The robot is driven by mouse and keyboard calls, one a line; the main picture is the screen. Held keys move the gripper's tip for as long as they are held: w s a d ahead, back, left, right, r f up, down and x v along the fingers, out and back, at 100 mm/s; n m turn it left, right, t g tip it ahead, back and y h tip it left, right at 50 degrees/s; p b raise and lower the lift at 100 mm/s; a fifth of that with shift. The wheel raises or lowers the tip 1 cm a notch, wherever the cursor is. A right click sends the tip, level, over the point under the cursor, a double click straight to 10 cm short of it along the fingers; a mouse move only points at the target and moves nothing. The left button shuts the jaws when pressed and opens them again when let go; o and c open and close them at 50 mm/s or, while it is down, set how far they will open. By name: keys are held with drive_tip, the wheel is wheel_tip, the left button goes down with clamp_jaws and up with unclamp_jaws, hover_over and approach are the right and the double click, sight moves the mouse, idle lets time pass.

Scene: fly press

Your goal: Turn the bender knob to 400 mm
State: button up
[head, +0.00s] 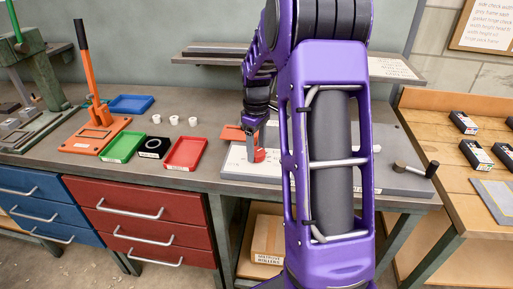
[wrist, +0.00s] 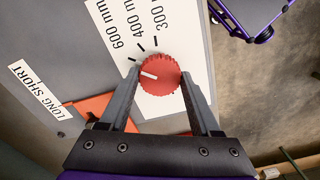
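The bender knob (wrist: 160,75) is a red, ridged dial with a white pointer line, on a white scale plate (wrist: 174,44) marked 600 mm, 400 mm and 300 mm. Its pointer faces left in the wrist view, closest to the 600 mm tick and away from the 400 mm tick. My gripper (wrist: 161,76) has one finger on each side of the knob, both fingertips against its rim with no clear gap. In the head view the knob (head: 259,155) shows just below my gripper (head: 252,145), and my arm hides part of the bender.
A LONG/SHORT label (wrist: 40,90) and an orange part (wrist: 95,105) lie beside the plate. Green (head: 122,147) and red (head: 186,153) trays and an orange lever press (head: 95,135) stand left on the bench. A crank handle (head: 415,170) is at the right.

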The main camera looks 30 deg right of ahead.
sight(256, 151)
drive_tip(key=c, duration=0.7)
drive_tip(key=shift+m, duration=0.4)
drive_tip(key=shift+m+p, duration=0.6)
drive_tip(key=shift+m, duration=1.9)
drive_tip(key=o, duration=1.4)
wheel_tip(256, 151, up, 18)
drive_tip(key=shift+f+p, duration=0.25)
drive_tip(key=shift+p, duration=0.55)
